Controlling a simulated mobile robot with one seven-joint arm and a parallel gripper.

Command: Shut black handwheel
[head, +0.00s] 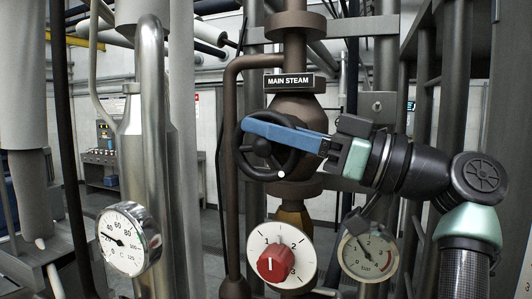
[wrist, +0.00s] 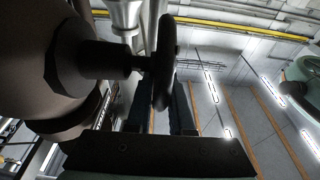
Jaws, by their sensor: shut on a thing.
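The black handwheel (head: 262,148) is on the dark brown valve body (head: 297,107) below a sign reading MAIN STEAM (head: 289,82). A small white mark shows low on its rim. My gripper (head: 248,125) reaches in from the right, and its blue fingers lie across the upper part of the wheel. In the wrist view the wheel (wrist: 165,62) shows edge-on, with its rim between the two fingers of my gripper (wrist: 162,100). The gripper is shut on the rim. The fingers and the wheel hide part of the valve body.
A red knob (head: 276,264) on a white numbered dial is below the valve. A round gauge (head: 368,252) is right of it, under my arm. A temperature gauge (head: 124,239) is at the lower left, by a shiny vertical pipe (head: 152,130). Pipes crowd both sides.

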